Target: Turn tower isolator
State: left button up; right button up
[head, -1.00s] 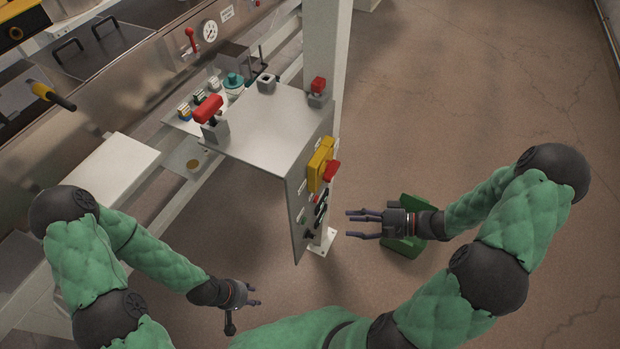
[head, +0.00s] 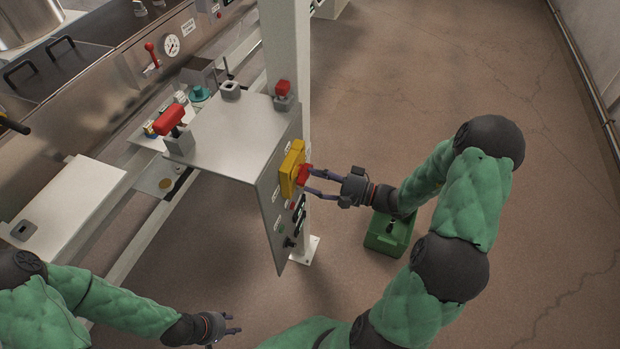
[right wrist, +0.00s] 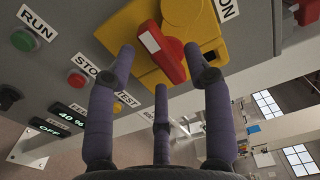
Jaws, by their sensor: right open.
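The isolator is a yellow plate (head: 291,168) with a red handle (head: 304,174), on the front panel of the grey control box (head: 268,200). In the right wrist view the red handle (right wrist: 162,52) slants across the yellow housing (right wrist: 135,35). My right gripper (head: 309,182) is open at the red handle; in the right wrist view its fingers (right wrist: 160,75) lie around the handle's lower part, and contact cannot be told. My left gripper (head: 234,324) is low at the bottom, away from the box, its fingers apart and empty.
A green RUN button (right wrist: 22,40), a red STOP button (right wrist: 77,79) and a display (right wrist: 57,117) sit beside the isolator. A white post (head: 286,60) rises behind. A green box (head: 388,232) is on the floor.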

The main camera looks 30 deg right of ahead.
jog(key=shift+x, duration=1.05)
grip_shut()
